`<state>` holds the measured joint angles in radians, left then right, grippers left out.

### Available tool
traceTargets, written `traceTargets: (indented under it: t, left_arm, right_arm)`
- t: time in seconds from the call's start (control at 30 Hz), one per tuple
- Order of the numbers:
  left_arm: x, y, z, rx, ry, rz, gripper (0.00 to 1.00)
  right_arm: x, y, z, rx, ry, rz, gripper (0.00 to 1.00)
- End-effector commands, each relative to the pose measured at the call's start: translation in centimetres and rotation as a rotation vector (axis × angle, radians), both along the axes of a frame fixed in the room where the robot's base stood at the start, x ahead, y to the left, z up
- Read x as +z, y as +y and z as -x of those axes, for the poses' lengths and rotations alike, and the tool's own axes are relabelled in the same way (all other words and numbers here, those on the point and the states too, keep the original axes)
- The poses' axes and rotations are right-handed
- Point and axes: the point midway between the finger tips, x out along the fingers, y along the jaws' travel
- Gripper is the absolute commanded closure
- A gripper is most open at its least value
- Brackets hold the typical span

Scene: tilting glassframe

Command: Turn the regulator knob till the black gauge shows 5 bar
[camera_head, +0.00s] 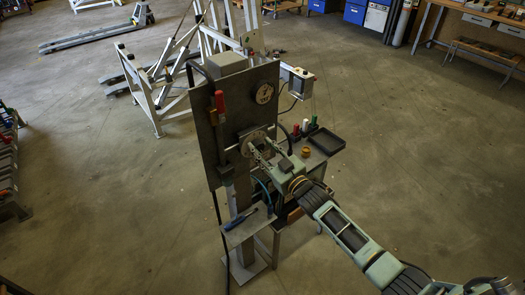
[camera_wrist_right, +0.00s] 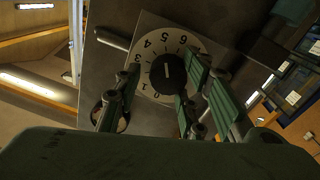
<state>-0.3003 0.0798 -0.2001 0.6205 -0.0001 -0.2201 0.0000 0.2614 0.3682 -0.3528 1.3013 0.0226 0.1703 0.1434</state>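The regulator knob (camera_wrist_right: 168,73) is black with a short white line, in the middle of a pale dial plate (camera_wrist_right: 157,45) numbered around its edge. The line lies roughly upright in the right wrist view; I cannot tell which end points. My right gripper (camera_head: 262,147) is at the dial on the upright grey panel (camera_head: 208,150). Its fingers (camera_wrist_right: 160,98) stand apart on both sides of the knob, the right one close to it, with a gap on the left. A round gauge (camera_head: 264,93) sits higher on the panel; its reading is too small to tell. My left gripper is out of view.
A red-handled tool (camera_head: 220,103) is on the panel's left side. A small table right of the panel holds a black tray (camera_head: 327,141) and several small coloured items. A blue-handled tool (camera_head: 246,220) lies on a low shelf.

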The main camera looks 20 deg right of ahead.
Motion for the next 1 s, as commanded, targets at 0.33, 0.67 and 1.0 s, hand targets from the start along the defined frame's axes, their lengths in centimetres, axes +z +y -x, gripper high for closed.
traceTargets:
  t: [0.33,0.67,1.0]
  left_arm:
    - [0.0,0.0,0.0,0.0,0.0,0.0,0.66]
    - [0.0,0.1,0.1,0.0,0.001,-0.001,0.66]
    - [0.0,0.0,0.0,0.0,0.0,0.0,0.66]
  right_arm:
    - [0.5,0.2,-0.1,0.003,-0.01,-0.004,0.6]
    - [0.0,-0.3,1.5,0.003,-0.003,-0.002,0.6]
    - [-0.3,-2.3,8.2,0.003,-0.002,-0.002,0.6]
